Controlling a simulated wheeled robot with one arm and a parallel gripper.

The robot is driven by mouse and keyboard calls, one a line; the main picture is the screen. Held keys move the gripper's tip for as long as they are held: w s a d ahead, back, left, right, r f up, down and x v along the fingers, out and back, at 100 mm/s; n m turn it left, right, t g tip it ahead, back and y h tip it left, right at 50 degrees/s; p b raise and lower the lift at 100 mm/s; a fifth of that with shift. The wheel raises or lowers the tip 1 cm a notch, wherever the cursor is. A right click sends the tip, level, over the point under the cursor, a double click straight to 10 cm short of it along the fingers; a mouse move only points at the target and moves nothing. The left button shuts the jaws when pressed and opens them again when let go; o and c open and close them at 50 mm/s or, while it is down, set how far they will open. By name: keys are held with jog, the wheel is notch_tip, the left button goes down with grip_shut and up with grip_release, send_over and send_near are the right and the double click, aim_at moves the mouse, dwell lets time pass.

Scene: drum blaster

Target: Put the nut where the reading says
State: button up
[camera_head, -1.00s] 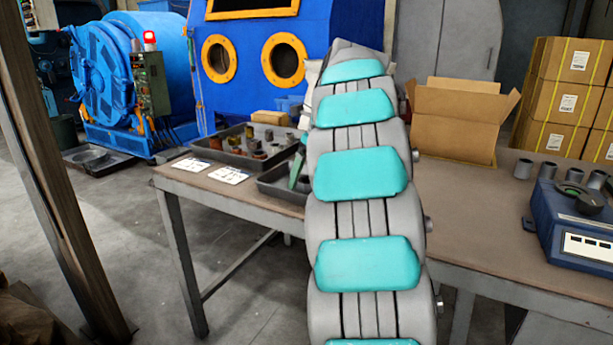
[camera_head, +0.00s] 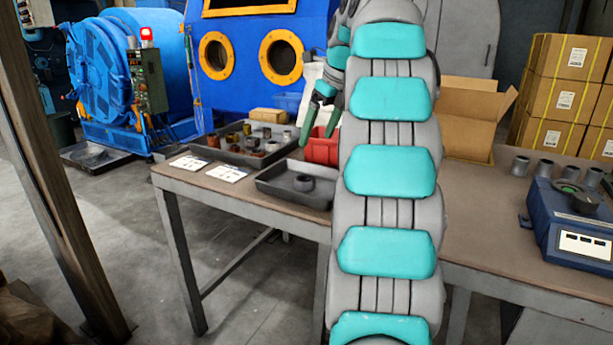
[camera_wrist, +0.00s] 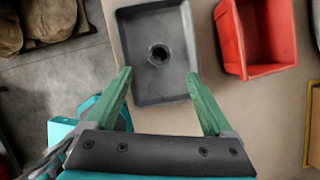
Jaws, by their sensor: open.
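A dark round nut (camera_head: 304,183) lies in a shallow grey tray (camera_head: 268,190) on the workbench. The wrist view shows the nut (camera_wrist: 159,54) as a dark ring in the middle of the tray (camera_wrist: 127,30). My gripper (camera_wrist: 158,74) is open and empty, with its green fingers spread either side of the tray's near part and the nut beyond the tips. In the head view my gripper (camera_head: 317,138) hangs above the bench, behind the tray. A blue instrument (camera_head: 575,215) with a white display (camera_head: 584,245) stands at right; its reading is too small to tell.
A red bin (camera_head: 321,150) stands beside the tray. A larger dark tray (camera_head: 225,157) holds several metal parts. Two printed cards (camera_head: 226,173) lie at the bench's left. An open cardboard box (camera_head: 468,125) and several grey cylinders (camera_head: 545,168) stand toward the right.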

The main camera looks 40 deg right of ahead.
jog(key=s+a+f+n+g, duration=0.1)
jog(key=s+a+f+n, duration=0.1)
jog(key=a+f+n, duration=0.45)
jog(key=s+a+f+n+g+y, duration=0.1)
jog(key=s+a+f+n, duration=0.2)
jog(key=a, duration=0.6)
jog(key=s+a+f+n+g, duration=0.1)
jog(key=s+a+f+n, duration=0.15)
jog(key=a+n, duration=0.5)
jog(key=s+a+f+n+g, duration=0.1)
jog(key=s+a+f+n, duration=0.2)
jog(key=s+f+n, duration=0.2)
jog(key=s+a+f+n+g+h, duration=0.1)
jog(key=s+a+f+n, duration=0.2)
jog(key=s+f+n, duration=0.3)
jog(key=s+a+f+n+g, duration=0.1)
jog(key=s+a+f+n, duration=0.3)
jog(key=s, duration=0.7)
jog(key=f+n, duration=0.1)
jog(key=n, duration=0.1)
jog(key=shift+s+f+n, duration=0.2)
jog(key=shift+f+n, duration=0.2)
